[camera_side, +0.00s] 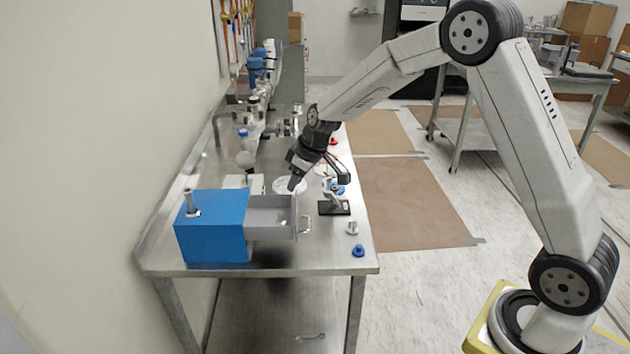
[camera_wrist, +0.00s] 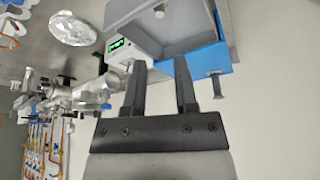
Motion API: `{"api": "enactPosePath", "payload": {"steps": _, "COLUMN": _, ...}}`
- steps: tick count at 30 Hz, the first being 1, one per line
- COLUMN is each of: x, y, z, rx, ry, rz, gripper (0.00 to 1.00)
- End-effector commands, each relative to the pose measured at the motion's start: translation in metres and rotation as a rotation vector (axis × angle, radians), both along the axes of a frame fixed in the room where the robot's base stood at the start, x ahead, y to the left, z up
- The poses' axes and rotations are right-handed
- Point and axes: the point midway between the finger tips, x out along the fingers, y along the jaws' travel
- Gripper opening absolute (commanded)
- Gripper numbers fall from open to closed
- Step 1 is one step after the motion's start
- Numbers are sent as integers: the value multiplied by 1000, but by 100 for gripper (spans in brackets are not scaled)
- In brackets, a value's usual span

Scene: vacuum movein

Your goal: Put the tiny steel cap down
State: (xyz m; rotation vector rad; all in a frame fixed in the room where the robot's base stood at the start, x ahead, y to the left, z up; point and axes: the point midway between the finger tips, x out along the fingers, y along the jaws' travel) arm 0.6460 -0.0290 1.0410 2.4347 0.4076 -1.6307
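My gripper (camera_side: 292,184) hangs tilted just above the open grey drawer (camera_side: 268,232) of the blue box (camera_side: 212,236). In the wrist view, the two dark fingers of my gripper (camera_wrist: 159,62) stand apart, with a clear gap and nothing visible between the tips. The drawer (camera_wrist: 180,47) and blue box (camera_wrist: 207,57) lie beyond them. A small grey round piece (camera_wrist: 160,12) shows at the drawer; I cannot tell whether it is the steel cap. A steel post-like piece (camera_side: 190,202) stands on the blue box and also shows in the wrist view (camera_wrist: 215,82).
A small stand with a black base (camera_side: 335,208) is right of the drawer. A grey fitting (camera_side: 352,229) and a blue one (camera_side: 358,251) sit near the table's right edge. A white device with a green display (camera_wrist: 118,47) and glassware crowd the area behind.

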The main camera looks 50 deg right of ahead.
Motion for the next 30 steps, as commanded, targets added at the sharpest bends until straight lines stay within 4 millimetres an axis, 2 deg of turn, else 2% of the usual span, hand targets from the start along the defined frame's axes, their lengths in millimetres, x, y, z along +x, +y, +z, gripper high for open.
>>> {"api": "enactPosePath", "payload": {"steps": 5, "x": -17, "y": 4, "z": 3, "rx": -3, "ry": 15, "rz": -24, "gripper": 36}}
{"api": "enactPosePath", "payload": {"steps": 8, "x": -36, "y": 7, "z": 4, "rx": -4, "ry": 31, "rz": -52, "gripper": 36}}
{"api": "enactPosePath", "payload": {"steps": 14, "x": -92, "y": 16, "z": 6, "rx": -12, "ry": 74, "rz": -129, "gripper": 36}}
{"api": "enactPosePath", "payload": {"steps": 24, "x": -199, "y": 27, "z": 1, "rx": -23, "ry": 133, "rz": -265, "gripper": 36}}
{"api": "enactPosePath", "payload": {"steps": 30, "x": -241, "y": 29, "z": -5, "rx": -26, "ry": 152, "rz": -314, "gripper": 36}}
